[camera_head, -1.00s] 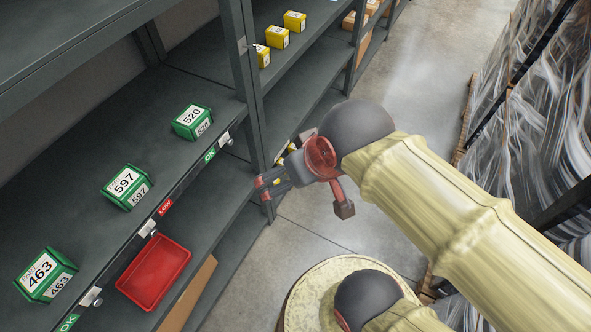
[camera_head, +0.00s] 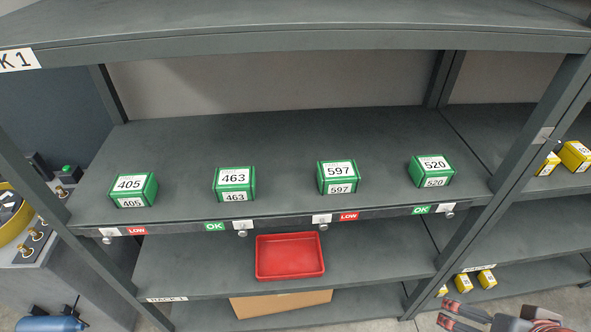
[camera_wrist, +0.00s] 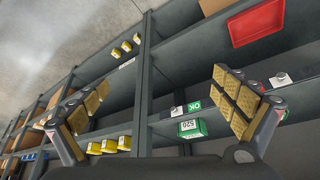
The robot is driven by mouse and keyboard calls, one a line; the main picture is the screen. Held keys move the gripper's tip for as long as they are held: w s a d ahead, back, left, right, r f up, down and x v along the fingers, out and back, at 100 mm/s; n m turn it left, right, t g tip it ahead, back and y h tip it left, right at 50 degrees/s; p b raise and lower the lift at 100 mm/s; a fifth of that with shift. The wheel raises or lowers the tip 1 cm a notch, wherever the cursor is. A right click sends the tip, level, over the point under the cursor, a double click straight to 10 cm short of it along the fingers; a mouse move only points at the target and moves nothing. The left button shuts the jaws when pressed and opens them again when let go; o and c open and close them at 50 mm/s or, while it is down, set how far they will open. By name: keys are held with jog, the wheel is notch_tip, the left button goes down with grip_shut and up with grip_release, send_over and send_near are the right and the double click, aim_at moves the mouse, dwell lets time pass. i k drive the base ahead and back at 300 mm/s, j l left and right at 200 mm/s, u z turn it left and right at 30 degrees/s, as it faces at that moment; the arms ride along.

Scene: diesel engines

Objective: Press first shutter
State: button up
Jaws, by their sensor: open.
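No part is plainly marked as a shutter. Along the shelf's front edge sit several small white devices with grey round ends: the leftmost (camera_head: 107,235) beside a red LOW tag, others (camera_head: 241,228) (camera_head: 321,221) to its right, and the rightmost (camera_head: 447,209) beside a green OK tag. My gripper (camera_head: 458,314) is at the bottom right of the head view, partly cut off, apart from the shelf. In the wrist view my gripper (camera_wrist: 160,84) is open and empty, its padded fingers wide apart. A white device by an OK tag (camera_wrist: 195,106) shows beyond the fingers.
Green boxes 405 (camera_head: 132,189), 463 (camera_head: 234,184), 597 (camera_head: 338,177) and 520 (camera_head: 432,170) stand on the shelf (camera_head: 280,140). A red tray (camera_head: 290,257) is below. A console with a green button (camera_head: 67,169) is at left. A rack post (camera_head: 525,150) stands at right.

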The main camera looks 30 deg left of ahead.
aim_at(108, 234)
jog(key=u, duration=1.75)
